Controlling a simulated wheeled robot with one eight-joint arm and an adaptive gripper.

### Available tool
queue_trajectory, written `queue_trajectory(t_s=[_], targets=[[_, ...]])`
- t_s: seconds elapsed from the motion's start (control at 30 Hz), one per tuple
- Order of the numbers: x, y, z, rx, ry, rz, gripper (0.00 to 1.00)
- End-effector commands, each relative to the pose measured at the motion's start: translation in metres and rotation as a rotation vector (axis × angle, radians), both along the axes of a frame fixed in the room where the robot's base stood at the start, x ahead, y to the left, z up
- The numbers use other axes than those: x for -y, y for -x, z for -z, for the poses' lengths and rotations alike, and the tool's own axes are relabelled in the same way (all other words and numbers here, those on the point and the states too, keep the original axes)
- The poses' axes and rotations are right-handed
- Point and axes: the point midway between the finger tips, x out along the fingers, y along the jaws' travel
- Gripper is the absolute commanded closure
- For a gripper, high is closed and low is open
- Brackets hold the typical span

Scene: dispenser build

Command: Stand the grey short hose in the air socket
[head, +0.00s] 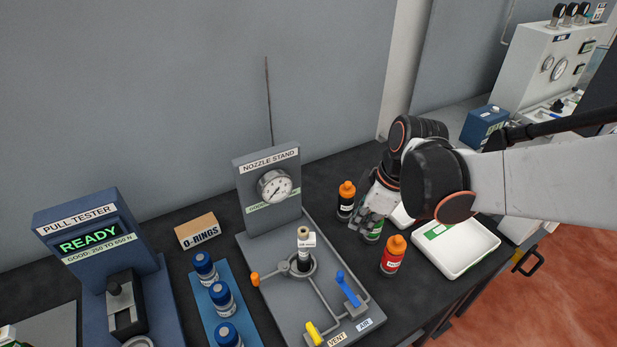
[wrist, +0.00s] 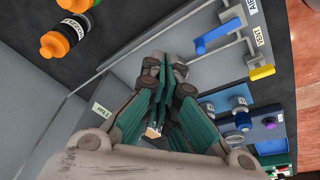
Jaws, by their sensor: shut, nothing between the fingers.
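The nozzle stand (head: 272,170) has a gauge on its upright panel and a flat grey base. The AIR label (head: 364,324) is on the base's front right corner, near a blue lever (head: 347,288); the blue lever also shows in the wrist view (wrist: 216,36). A round socket in the middle of the base holds an upright piece with a beige top and a white tag (head: 304,238). I cannot pick out the grey short hose for certain in either view. My gripper (head: 366,224) is shut and empty, right of the stand; its fingers fill the middle of the wrist view (wrist: 164,68).
Orange-capped bottles stand near my gripper, one black (head: 345,203) and one red (head: 392,256). A white tray (head: 462,256) is at the right. An O-rings box (head: 196,231) lies behind.

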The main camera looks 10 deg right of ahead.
Motion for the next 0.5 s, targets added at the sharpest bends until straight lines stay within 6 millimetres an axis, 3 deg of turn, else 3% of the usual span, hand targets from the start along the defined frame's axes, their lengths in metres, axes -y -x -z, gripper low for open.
queue_trajectory(t_s=[0.3, 0.5], targets=[[-0.006, -0.021, 0.04, -0.049, -0.036, -0.374, 1.0], [-0.008, -0.024, 0.053, -0.054, -0.052, -0.471, 1.0]])
